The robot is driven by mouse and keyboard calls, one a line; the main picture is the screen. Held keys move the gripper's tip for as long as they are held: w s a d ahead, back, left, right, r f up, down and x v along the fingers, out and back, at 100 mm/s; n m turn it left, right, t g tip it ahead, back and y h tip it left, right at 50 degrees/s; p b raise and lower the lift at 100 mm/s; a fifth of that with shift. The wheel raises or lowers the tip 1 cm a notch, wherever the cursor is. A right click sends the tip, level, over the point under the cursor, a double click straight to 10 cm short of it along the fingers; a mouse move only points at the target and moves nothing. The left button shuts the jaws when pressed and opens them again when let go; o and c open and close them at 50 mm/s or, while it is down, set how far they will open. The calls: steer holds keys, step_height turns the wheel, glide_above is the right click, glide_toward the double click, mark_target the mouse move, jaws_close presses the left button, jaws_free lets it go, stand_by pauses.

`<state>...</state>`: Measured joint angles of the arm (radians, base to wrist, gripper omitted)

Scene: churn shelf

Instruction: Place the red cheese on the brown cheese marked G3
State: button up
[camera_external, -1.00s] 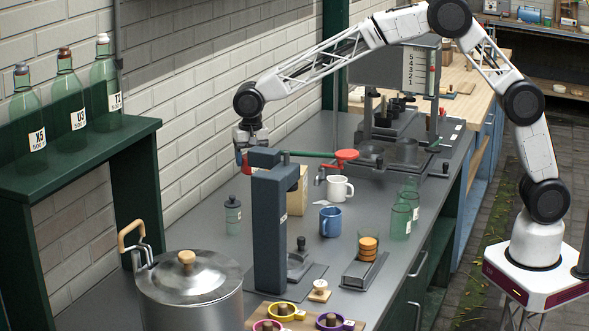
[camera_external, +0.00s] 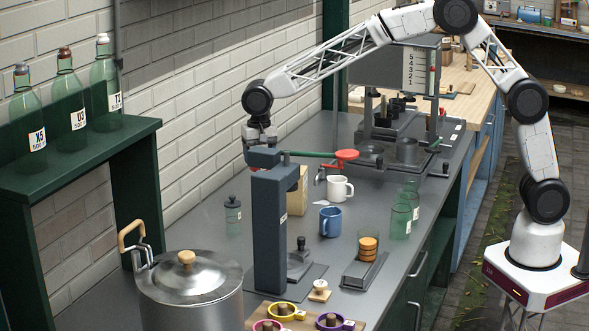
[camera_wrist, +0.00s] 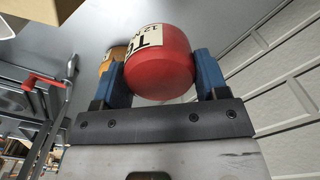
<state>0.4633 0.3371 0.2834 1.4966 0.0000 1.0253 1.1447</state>
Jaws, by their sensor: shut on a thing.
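The red cheese (camera_wrist: 160,68) is a rounded block with a white label, only partly readable, in the wrist view. My gripper (camera_wrist: 163,78) is shut on it, with one blue finger on each side. In the external view, my gripper (camera_external: 255,138) is behind the top of a dark press post, so the red cheese is mostly hidden there. In the wrist view, an orange-brown rounded thing (camera_wrist: 112,56) shows partly behind the left finger. It may be the brown cheese marked G3, but no G3 mark can be read.
The dark post (camera_external: 269,230) with a green lever and red knob (camera_external: 346,155) stands close to my gripper. A tan box (camera_external: 298,192), white mug (camera_external: 340,188), blue mug (camera_external: 330,222) and steel pot (camera_external: 188,290) stand on the counter. A brick wall is behind.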

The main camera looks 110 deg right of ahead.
steer(key=s+n, duration=0.4)
steer(key=s, duration=1.9)
steer(key=shift+d, duration=0.2)
steer(key=shift+w+d+f, duration=0.25)
steer(key=shift+w+d, duration=1.25)
steer(key=shift+w, duration=0.7)
steer(key=shift+w+d+f, duration=0.25)
steer(key=shift+w+d, duration=1.25)
steer(key=shift+w, duration=0.65)
steer(key=shift+w+d+f, duration=0.25)
steer(key=shift+w+d, duration=1.25)
steer(key=shift+w, duration=0.7)
steer(key=shift+f, duration=0.1)
steer(key=shift+f, duration=1.65)
steer(key=shift+f, duration=0.15)
